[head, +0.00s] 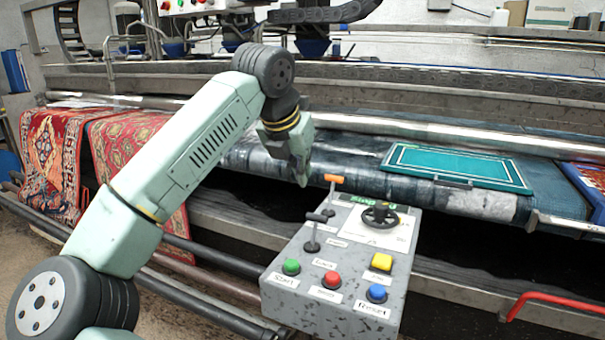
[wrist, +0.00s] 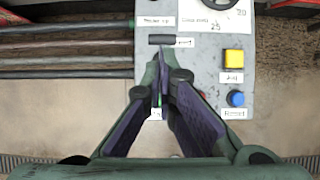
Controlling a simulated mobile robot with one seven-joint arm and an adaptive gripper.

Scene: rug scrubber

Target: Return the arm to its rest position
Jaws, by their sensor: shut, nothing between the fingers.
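My gripper (head: 301,180) hangs pointing down, just above and behind the back left of the grey control box. In the wrist view my gripper (wrist: 163,52) is shut, with its fingertips together and nothing between them. In the wrist view the yellow button (wrist: 233,57) and blue button (wrist: 236,99) show right of the fingers, which partly hide the green and red ones.
A long machine with metal rollers (head: 430,133) stands behind the box. Patterned red rugs (head: 50,150) hang over it at left. A teal framed panel (head: 460,165) lies on the belt at right. A red bar handle (head: 560,299) stands at lower right.

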